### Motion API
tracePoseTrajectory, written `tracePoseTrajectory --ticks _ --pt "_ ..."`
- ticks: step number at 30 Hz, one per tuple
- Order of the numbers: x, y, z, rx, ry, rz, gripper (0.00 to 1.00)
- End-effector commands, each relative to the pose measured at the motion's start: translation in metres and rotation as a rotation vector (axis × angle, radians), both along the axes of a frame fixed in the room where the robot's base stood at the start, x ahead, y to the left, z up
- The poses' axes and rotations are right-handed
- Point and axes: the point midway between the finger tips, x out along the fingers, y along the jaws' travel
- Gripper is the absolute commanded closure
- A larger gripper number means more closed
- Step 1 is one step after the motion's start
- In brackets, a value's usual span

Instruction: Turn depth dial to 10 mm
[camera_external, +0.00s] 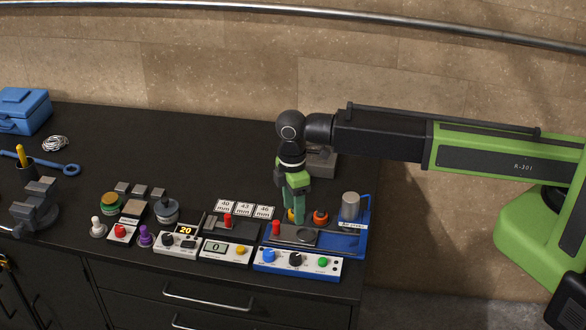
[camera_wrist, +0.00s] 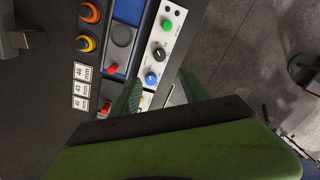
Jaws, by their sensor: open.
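A blue-based press (camera_external: 352,246) stands at the right of the bench. Its white front panel (camera_external: 283,267) carries a blue knob (camera_external: 268,256), a black dial (camera_external: 295,259) and a green button (camera_external: 322,262). In the wrist view the black dial (camera_wrist: 158,54) has a light pointer mark; its scale is too small to read. A box left of it has a yellow "20" display (camera_external: 186,230) and a black knob (camera_external: 168,240). I cannot tell which is the depth dial. My gripper (camera_external: 295,215) is open and empty, pointing down above the press area. Its fingers (camera_wrist: 160,80) flank the blue knob in the wrist view, apart from it.
A gauge box reading "0" (camera_external: 215,247) stands left of the press panel. Orange (camera_external: 320,217) and yellow round buttons stand behind the press. White number cards (camera_external: 244,209), a vise (camera_external: 36,205) and a blue toolbox (camera_external: 24,110) are further left.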

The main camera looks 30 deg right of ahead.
Motion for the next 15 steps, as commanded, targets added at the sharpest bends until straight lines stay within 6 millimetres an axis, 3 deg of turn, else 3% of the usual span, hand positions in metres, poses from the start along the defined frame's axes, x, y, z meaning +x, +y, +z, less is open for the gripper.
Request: tracePoseTrajectory --ticks 15 --pt "-0.005 0.001 -0.108 0.000 0.000 -0.001 0.47"
